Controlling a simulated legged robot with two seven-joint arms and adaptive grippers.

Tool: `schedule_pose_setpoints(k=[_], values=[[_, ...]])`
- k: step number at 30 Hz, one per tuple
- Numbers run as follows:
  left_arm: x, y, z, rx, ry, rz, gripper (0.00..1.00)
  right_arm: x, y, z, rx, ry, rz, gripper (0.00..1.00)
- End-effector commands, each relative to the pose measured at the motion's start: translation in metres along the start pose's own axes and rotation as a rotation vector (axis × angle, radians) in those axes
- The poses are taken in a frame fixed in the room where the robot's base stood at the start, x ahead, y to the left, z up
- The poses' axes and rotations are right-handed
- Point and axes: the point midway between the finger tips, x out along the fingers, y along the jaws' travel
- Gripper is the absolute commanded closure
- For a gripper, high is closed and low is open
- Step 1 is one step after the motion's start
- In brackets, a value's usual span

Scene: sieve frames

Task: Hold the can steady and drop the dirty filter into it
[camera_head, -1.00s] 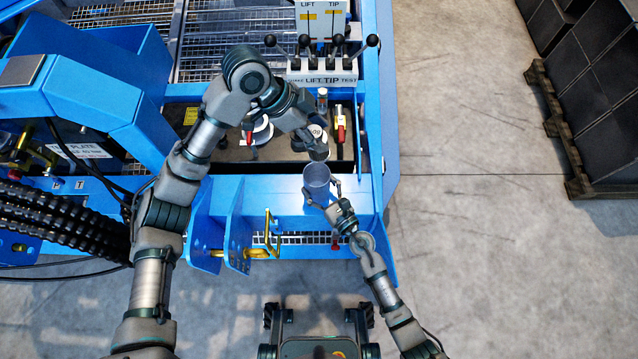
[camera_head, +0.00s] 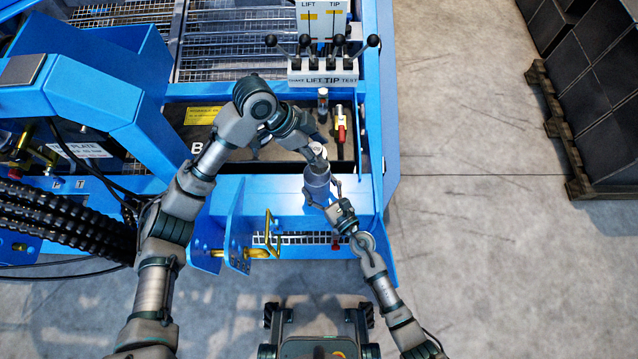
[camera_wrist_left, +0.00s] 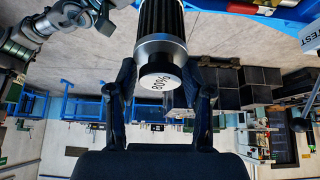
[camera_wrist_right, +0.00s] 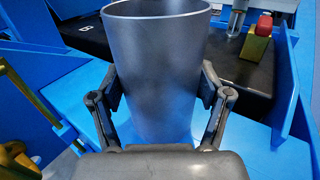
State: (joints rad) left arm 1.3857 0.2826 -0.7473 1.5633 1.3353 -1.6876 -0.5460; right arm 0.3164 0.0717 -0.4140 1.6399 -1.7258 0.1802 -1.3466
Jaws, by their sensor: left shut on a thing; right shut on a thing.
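The can (camera_head: 317,186) is a plain grey cylinder, standing at the blue deck's front edge. My right gripper (camera_head: 323,193) is shut around it; in the right wrist view the can (camera_wrist_right: 158,75) is upright between the fingers. My left gripper (camera_head: 317,154) is shut on the dirty filter (camera_wrist_left: 160,20), a dark ribbed cylinder with a metal collar and a white-faced end marked "80%". In the head view the filter's pale end (camera_head: 317,149) is at the can's mouth, largely covering it. No filter shows above the rim in the right wrist view; I cannot tell its height.
A lever bank (camera_head: 322,75) stands behind the can. A red-handled valve (camera_head: 341,128) is close behind on the black panel. A brass-coloured handle (camera_head: 271,236) and blue brackets are at the front left. Open floor (camera_head: 470,240) lies to the right.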

Motion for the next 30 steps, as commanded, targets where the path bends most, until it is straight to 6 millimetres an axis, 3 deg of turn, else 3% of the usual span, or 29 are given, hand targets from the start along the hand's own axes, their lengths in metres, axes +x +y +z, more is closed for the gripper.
schedule_pose_setpoints(k=[23,24,27,30], values=[[0.045,-0.001,0.029,0.0,0.0,0.0,1.0,0.0,0.0,0.001,0.0,-0.001,0.0,0.93],[0.045,-0.001,0.029,0.0,0.001,0.0,0.42,0.0,0.0,0.001,0.0,-0.001,0.0,0.93],[0.045,-0.001,0.028,0.0,0.0,0.0,0.2,0.0,0.0,0.001,0.0,-0.001,0.0,0.93],[0.045,-0.001,0.029,0.0,0.0,0.0,0.2,0.0,0.0,0.001,0.0,-0.001,0.0,0.93]])
